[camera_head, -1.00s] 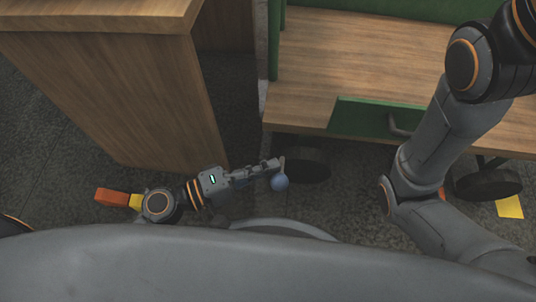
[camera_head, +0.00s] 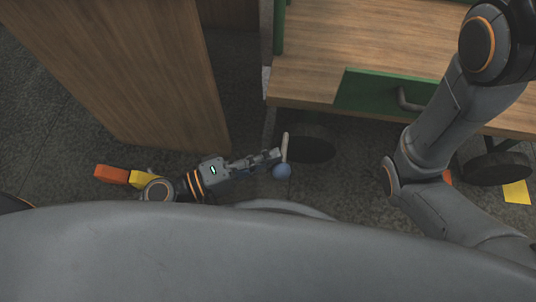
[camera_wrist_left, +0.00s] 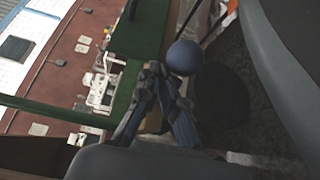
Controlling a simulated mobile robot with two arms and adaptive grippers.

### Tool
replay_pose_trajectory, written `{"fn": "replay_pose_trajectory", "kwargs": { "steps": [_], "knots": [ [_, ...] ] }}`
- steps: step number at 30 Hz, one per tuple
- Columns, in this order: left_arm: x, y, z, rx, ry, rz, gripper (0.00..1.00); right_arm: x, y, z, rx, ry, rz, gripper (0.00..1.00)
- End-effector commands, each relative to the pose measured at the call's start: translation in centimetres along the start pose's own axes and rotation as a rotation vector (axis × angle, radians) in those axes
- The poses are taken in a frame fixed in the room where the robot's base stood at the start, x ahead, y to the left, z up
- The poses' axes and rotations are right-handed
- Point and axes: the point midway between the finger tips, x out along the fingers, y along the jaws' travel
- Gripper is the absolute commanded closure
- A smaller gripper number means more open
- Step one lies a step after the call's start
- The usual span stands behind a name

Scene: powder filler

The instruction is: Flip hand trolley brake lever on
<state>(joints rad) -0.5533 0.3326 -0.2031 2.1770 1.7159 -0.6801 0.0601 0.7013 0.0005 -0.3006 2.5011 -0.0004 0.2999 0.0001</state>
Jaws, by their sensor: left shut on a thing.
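The hand trolley has a wooden deck (camera_head: 325,85) with a green panel (camera_head: 375,92) on its edge and dark wheels. The brake lever (camera_head: 285,146) is a pale rod beside the near-left wheel (camera_head: 312,144), with a blue ball knob (camera_head: 282,172) at its near end. My left gripper (camera_head: 276,157) is shut on the lever close to the knob. In the left wrist view the knob (camera_wrist_left: 184,57) shows just beyond the fingertips (camera_wrist_left: 163,75); the fingers hide the exact contact. My right arm comes in from the right, but its gripper is out of view.
A wooden cabinet (camera_head: 120,75) stands left of the trolley, with a narrow floor gap between them. An orange and yellow object (camera_head: 112,174) shows left of my left wrist. A yellow floor mark (camera_head: 516,192) lies at the right near another wheel (camera_head: 497,168).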

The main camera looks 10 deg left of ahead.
Motion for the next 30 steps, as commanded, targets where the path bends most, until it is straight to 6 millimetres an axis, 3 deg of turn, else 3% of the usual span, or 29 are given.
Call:
{"fn": "replay_pose_trajectory", "kwargs": {
  "steps": [1,12,16,30],
  "knots": [
    [-0.1,-1.2,0.9,-0.011,-0.023,-0.024,1.00,-0.1,0.0,0.0,0.000,0.000,0.000,0.60],
    [-0.2,-1.3,0.9,-0.011,-0.023,-0.025,1.00,-0.2,0.0,0.1,0.000,-0.004,0.002,0.60],
    [-1.1,-1.4,0.9,-0.012,-0.023,-0.028,1.00,-0.2,0.0,0.1,0.000,-0.003,0.002,0.60],
    [-10.1,-0.4,0.2,-0.005,-0.003,-0.008,1.00,-0.1,0.0,0.1,0.000,-0.002,0.001,0.60]
  ]
}}
